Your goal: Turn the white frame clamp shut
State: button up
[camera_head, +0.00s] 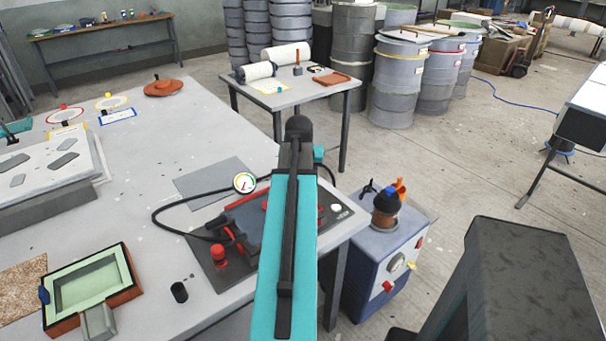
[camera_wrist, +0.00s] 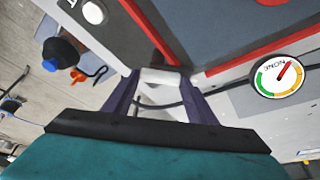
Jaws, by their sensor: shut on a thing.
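In the wrist view, my gripper (camera_wrist: 159,84) has its two dark fingers closed on a white piece, which I take to be the white frame clamp (camera_wrist: 160,76). The piece sits between the fingertips, beside the dark panel and its red-edged frame (camera_wrist: 245,58). Its lower part is partly covered by the fingers, so I cannot tell its turn angle. In the head view, my teal arm hides the gripper and the clamp. The red edge of the frame (camera_head: 246,198) shows left of the arm.
A round gauge (camera_head: 245,182) on a black hose (camera_head: 165,205) lies close left of my arm; the gauge also shows in the wrist view (camera_wrist: 279,77). A blue-grey cabinet (camera_head: 375,262) with a brown pot (camera_head: 386,212) stands right. A green-lined mould (camera_head: 90,287) sits front left.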

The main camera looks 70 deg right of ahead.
jog(key=n, duration=0.1)
jog(key=n+t, duration=0.1)
jog(key=n, duration=0.2)
jog(key=shift+s+n+t+y, duration=0.25)
jog(key=shift+n+t+y, duration=0.05)
jog(key=shift+y, duration=0.1)
jog(key=shift+s+n+t+y, duration=0.1)
jog(key=shift+n+t+y, duration=0.2)
jog(key=shift+n, duration=0.75)
jog(key=shift+s+n+t+y, duration=0.1)
jog(key=shift+n+t+y, duration=0.15)
jog(key=shift+n, duration=0.8)
jog(key=o, duration=1.1)
jog(key=shift+c, duration=0.2)
jog(key=shift+a+r, duration=0.1)
jog(key=shift+r, duration=0.05)
jog(key=b+v, duration=0.1)
jog(key=v, duration=1.2)
jog(key=shift+s+r+b, duration=0.15)
jog(key=shift+r+b, duration=0.1)
jog(key=shift+b, duration=0.05)
